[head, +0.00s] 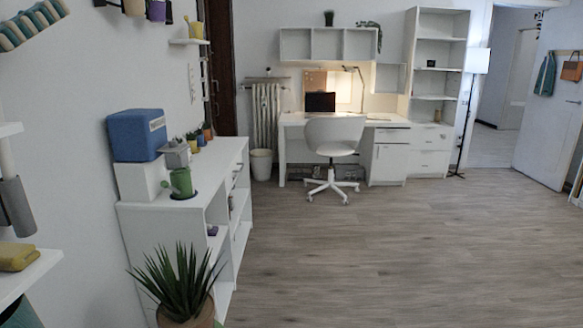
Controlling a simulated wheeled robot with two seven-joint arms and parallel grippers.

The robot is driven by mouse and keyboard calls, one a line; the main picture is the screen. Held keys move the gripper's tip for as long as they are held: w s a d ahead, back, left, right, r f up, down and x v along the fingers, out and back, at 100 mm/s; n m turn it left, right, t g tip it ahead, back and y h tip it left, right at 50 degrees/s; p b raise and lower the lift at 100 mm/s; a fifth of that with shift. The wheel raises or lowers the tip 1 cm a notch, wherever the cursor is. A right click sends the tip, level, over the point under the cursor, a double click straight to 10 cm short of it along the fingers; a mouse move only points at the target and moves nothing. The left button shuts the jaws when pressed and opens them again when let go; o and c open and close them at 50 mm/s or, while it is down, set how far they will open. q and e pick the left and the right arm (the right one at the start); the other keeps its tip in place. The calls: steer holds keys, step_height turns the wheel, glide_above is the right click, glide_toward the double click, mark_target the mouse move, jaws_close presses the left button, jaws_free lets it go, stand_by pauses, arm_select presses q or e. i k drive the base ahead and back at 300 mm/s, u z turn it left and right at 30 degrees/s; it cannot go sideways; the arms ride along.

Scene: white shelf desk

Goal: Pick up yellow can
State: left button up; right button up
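I cannot make out a clearly yellow can. A green watering can (181,182) stands on top of the long white cabinet (215,165) at the left, on a dark round base. A small yellow pot-like thing (196,30) sits on a little wall shelf above; I cannot tell whether it is a can. A yellow, soft-edged block (17,257) lies on a white shelf at the lower left edge. Neither gripper can be made out in the head view.
A blue box (137,135) and small potted plants share the cabinet top. A spiky potted plant (180,282) stands in front of it. A white chair (334,140) and desk (290,120) are at the back. The wooden floor (400,250) is open at centre and right.

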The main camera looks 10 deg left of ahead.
mark_target(196, 29)
steer(key=i, duration=6.45)
steer(key=u, duration=1.65)
